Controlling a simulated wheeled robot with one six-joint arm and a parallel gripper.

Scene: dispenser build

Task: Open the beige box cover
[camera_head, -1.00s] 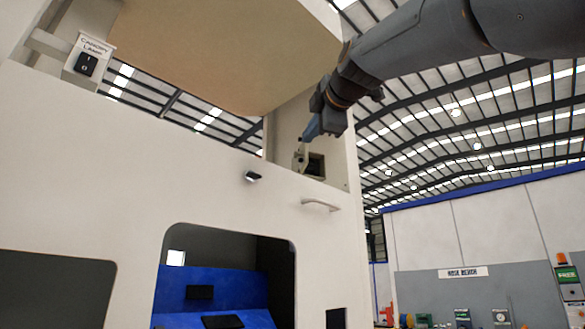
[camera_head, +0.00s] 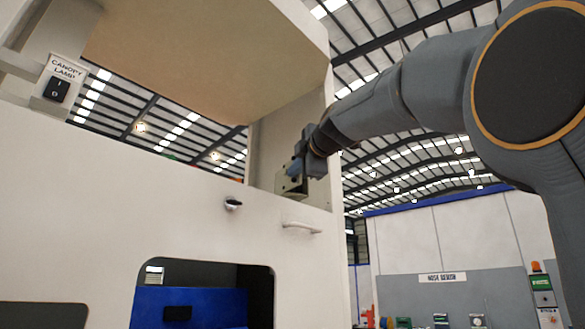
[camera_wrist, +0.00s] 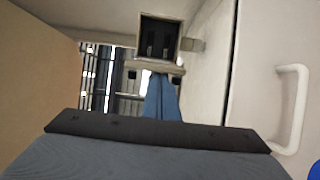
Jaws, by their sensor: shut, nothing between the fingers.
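The beige box (camera_wrist: 186,44) is fixed to the pale upright panel, and its dark inside with two small grey parts shows in the wrist view. Its beige cover (camera_wrist: 158,67) stands swung out from the opening, seen nearly edge-on. My gripper (camera_wrist: 162,76) is shut and empty, its blue fingertips at the cover's outer side; whether they touch it I cannot tell. In the head view my gripper (camera_head: 294,171) is in front of the box (camera_head: 296,191) and hides much of it and its opening.
A white handle (camera_head: 302,226) and a small dark knob (camera_head: 233,204) sit on the white cabinet front (camera_head: 110,190) below the box. A tan canopy (camera_head: 210,50) hangs above. A canopy lamp switch (camera_head: 57,88) is at far left.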

